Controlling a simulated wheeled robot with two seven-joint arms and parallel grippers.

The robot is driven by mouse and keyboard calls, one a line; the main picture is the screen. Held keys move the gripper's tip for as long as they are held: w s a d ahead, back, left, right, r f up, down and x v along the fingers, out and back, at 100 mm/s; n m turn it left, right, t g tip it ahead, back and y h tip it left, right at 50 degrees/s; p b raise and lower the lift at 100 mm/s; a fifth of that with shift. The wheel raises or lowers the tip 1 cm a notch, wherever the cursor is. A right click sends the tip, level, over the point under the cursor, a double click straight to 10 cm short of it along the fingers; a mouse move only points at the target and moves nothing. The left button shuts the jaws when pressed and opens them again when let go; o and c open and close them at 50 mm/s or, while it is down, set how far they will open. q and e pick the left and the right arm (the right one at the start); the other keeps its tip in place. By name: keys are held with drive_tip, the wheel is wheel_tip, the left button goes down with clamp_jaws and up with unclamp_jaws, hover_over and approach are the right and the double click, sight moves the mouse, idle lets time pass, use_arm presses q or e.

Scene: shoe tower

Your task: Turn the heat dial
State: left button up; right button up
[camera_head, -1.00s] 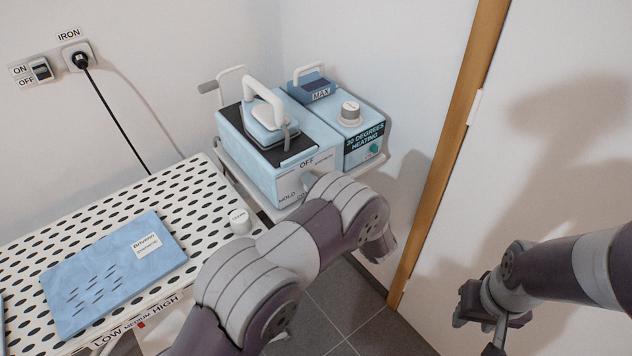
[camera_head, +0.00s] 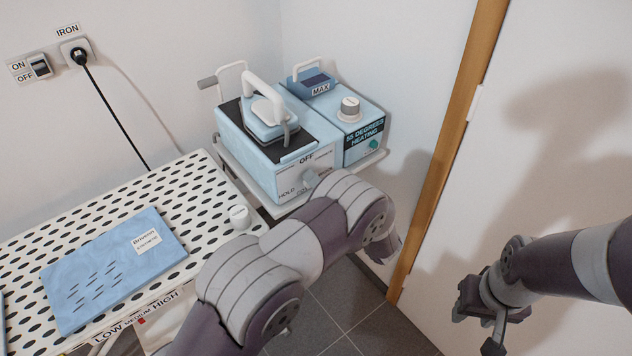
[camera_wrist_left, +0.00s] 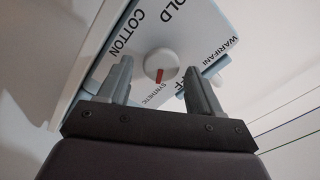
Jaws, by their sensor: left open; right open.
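The heat dial (camera_wrist_left: 160,65) is a round white knob with a red mark. In the left wrist view it sits on a pale panel (camera_wrist_left: 185,28) lettered HOLD, COTTON and SYNTHETIC; the red mark points down toward SYNTHETIC. My left gripper (camera_wrist_left: 157,68) is open, one finger on each side of the dial; I cannot tell whether they touch it. In the head view the lettered front of the blue iron station (camera_head: 285,190) shows, partly hidden by my left arm. My right gripper (camera_head: 482,312) is open, apart on the right.
The iron (camera_head: 268,125) rests on the station. Beside it, a light-blue box with a knob (camera_head: 350,108) has a sign reading 55 DEGREES HEATING (camera_head: 364,132). A perforated ironing board (camera_head: 190,200) holds a folded blue cloth (camera_head: 115,265). A wooden door frame (camera_head: 445,150) stands right.

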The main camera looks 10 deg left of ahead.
use_arm(q)
drive_tip(key=v, duration=1.1)
drive_tip(key=shift+b, duration=0.3)
drive_tip(key=shift+s+d, duration=0.1)
